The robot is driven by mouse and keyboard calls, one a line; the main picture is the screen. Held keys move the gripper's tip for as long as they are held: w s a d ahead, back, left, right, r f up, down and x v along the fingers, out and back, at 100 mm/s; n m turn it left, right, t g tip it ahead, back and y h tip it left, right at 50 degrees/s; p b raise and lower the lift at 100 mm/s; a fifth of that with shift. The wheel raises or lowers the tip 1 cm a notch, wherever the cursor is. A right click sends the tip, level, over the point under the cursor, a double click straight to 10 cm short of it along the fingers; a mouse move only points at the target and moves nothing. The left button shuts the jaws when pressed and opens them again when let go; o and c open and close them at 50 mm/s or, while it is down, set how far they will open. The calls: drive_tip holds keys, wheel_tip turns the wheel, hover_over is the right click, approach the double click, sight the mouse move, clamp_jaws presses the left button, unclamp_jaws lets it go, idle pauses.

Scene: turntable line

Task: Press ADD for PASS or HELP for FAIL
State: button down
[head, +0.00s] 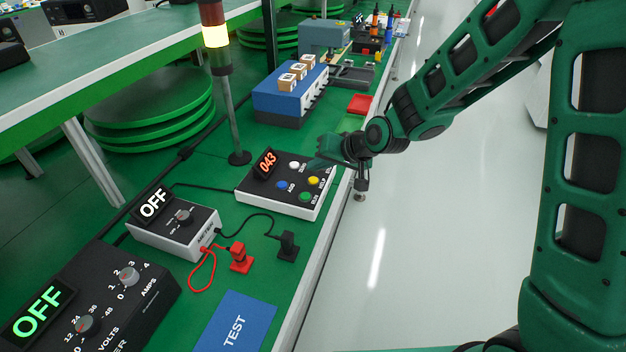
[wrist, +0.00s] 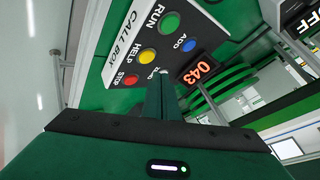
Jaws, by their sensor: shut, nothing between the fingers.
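The call box (head: 262,196) is a pale box with a black top on the green bench. Its display (head: 266,163) reads 043 in orange. The blue ADD button (head: 281,185), yellow HELP button (head: 313,180), green RUN button (head: 305,196) and a white button (head: 294,165) show. In the wrist view I see ADD (wrist: 190,45), HELP (wrist: 148,55), RUN (wrist: 169,23) and a red button (wrist: 130,80); the white one is hidden behind my fingers. My gripper (head: 316,163) is shut and empty over the box's far right part, near HELP. Contact cannot be told.
A signal tower (head: 215,40) with its pale yellow section lit stands behind the box. A grey meter box (head: 170,238) and a black power supply (head: 120,310) both read OFF. Red (head: 241,258) and black (head: 286,246) plugs stand near a blue TEST mat (head: 236,325).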

sight(317, 182)
drive_tip(key=shift+r, duration=1.85)
drive_tip(key=s+d+r+m+g+h, duration=0.15)
drive_tip(key=s+d, duration=0.25)
drive_tip(key=d, duration=0.5)
drive_tip(key=s+d+r+h, duration=0.1)
drive_tip(key=s+d+h, duration=0.15)
drive_tip(key=d, duration=0.65)
drive_tip(key=s+d+r+m+g+h, duration=0.1)
drive_tip(key=s+d+h, duration=0.1)
drive_tip(key=s+d, duration=0.5)
drive_tip(key=s+d+r+m+g, duration=0.1)
drive_tip(key=s+d+m+g, duration=0.1)
drive_tip(key=s+d, duration=0.5)
drive_tip(key=s+d+r+m+g, duration=0.1)
drive_tip(key=s+d, duration=0.5)
drive_tip(key=s, duration=0.8)
drive_tip(key=shift+s+d+r+m+g, duration=0.2)
drive_tip(key=shift+s+d+m+g, duration=0.15)
drive_tip(key=shift+m+g, duration=0.15)
